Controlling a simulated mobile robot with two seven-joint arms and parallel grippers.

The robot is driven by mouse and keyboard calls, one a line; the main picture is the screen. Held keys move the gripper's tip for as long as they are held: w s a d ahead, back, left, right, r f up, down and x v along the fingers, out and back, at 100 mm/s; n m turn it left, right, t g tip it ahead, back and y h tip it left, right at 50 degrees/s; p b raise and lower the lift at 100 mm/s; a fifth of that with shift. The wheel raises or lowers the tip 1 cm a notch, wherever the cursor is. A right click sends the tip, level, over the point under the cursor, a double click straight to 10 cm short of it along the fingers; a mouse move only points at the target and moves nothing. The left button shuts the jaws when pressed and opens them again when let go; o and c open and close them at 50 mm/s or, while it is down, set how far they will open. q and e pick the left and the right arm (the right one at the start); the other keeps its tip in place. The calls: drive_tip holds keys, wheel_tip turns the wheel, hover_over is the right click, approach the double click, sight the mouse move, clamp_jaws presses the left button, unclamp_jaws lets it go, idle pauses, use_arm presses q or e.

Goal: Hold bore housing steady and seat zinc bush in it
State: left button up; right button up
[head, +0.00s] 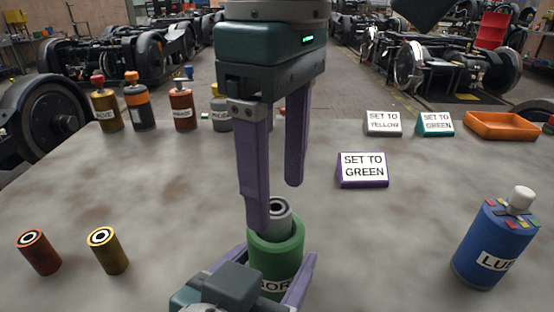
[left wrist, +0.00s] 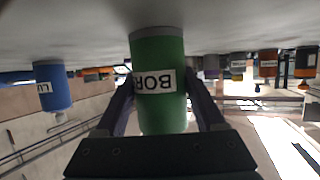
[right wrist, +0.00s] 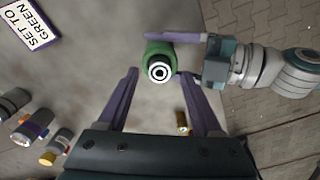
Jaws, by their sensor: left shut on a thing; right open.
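The green bore housing (head: 277,245) stands upright at the front middle of the table, part of its label hidden by my left gripper. My left gripper (left wrist: 160,80) is shut on the housing, one purple finger on each side. The grey zinc bush (head: 279,213) stands in the housing's top, its upper part above the rim; its ringed end faces up in the right wrist view (right wrist: 159,72). How deep it sits is hidden. My right gripper (head: 276,204) is open above the housing, pointing down; its left finger overlaps the bush in the head view, and contact is unclear.
A copper bush (head: 39,254) and a brass bush (head: 108,252) stand at left. A blue can (head: 494,245) with coloured patches stands at right. A purple SET TO GREEN sign (head: 362,171), two smaller signs and an orange tray (head: 500,126) are behind. Several bottles line the back left.

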sight(278, 208)
wheel_tip(278, 208, up, 9)
drive_tip(key=shift+r, duration=0.2)
idle(0.3)
use_arm(q)
drive_tip(key=o, duration=1.5)
